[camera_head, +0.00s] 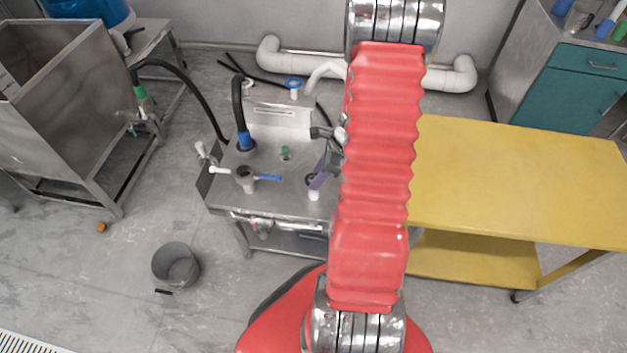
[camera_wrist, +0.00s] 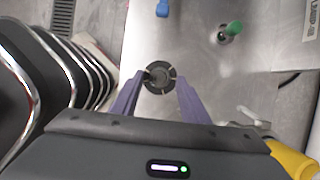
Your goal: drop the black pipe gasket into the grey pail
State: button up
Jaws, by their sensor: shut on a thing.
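The black pipe gasket (camera_wrist: 157,87) is a dark ring between the two purple fingers of my gripper (camera_wrist: 160,82) in the wrist view. My gripper is shut on it, with a finger on either side. In the head view my gripper (camera_head: 319,178) is over the right part of the metal sink bench, partly hidden by my red arm. The grey pail (camera_head: 164,268) stands upright on the floor, in front and to the left of the bench. Its inside looks empty.
The metal bench (camera_head: 262,198) carries a black hose with a blue end (camera_head: 242,130), a grinder-like fitting (camera_head: 245,178) and taps. A yellow table (camera_head: 520,180) stands at the right, a steel tank (camera_head: 60,120) at the left.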

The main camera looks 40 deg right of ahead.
jog(key=shift+c, duration=0.6)
jog(key=shift+r, duration=0.1)
notch_tip(320, 180, up, 10)
dwell(0.7)
jog(key=w+a+r+n+g+h, duration=0.1)
jog(key=w+a+r+n+g, duration=0.1)
jog(key=w+a+n, duration=0.4)
jog(key=w+a+r+n+g+h, duration=0.1)
jog(key=w+a+r+n+g, duration=0.2)
jog(key=a+n, duration=0.9)
jog(key=w+a+r+n+g, duration=0.2)
jog(key=w+a+n+g, duration=0.1)
jog(key=w+a+n, duration=0.5)
jog(key=shift+w+a+r+n+h, duration=0.15)
jog(key=shift+w+a+n+h, duration=0.25)
jog(key=shift+a+n, duration=0.75)
